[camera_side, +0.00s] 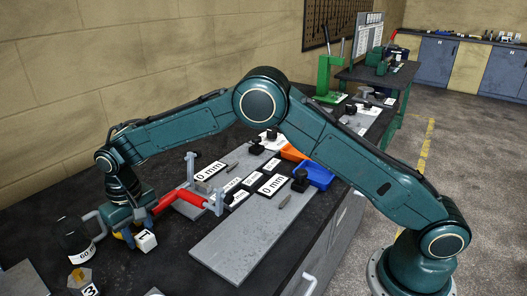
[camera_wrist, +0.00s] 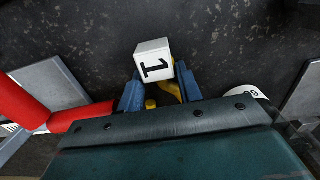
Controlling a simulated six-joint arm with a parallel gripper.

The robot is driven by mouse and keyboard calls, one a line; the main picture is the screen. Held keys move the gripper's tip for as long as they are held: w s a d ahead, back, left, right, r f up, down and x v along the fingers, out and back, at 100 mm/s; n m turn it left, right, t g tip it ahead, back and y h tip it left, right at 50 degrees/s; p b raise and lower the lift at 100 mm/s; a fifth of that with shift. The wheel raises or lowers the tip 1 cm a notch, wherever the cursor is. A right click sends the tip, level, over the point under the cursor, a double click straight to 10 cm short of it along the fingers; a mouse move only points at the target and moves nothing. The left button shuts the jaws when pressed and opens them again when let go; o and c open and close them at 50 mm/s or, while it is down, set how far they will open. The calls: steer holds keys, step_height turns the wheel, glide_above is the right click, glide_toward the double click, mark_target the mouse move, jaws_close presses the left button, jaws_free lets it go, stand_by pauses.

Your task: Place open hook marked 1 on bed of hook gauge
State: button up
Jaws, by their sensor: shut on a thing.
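The open hook marked 1 shows as a white cube tag (camera_side: 146,241) with a black 1 and a small yellow part beside it. In the wrist view the tag (camera_wrist: 154,58) sits between the blue fingers, with yellow pieces of the hook (camera_wrist: 176,92) behind it. My gripper (camera_side: 127,233) is shut on the hook, low over the dark bench at the left. Most of the hook is hidden by the fingers and tag. A grey fixture with upright posts and a red cylinder (camera_side: 168,202) stands just right of my gripper; I cannot tell if it is the hook gauge.
A black cylinder marked 60 (camera_side: 75,243) stands close left of my gripper. A tag marked 3 (camera_side: 90,290) lies in front. A long grey plate (camera_side: 235,240) lies to the right, with 0 mm cards (camera_side: 272,184) and a blue bin (camera_side: 318,176) beyond.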

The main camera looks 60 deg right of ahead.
steer(key=shift+f, duration=0.1)
steer(key=o, duration=0.9)
step_height(320, 180, up, 12)
steer(key=shift+r, duration=0.1)
stand_by(0.7)
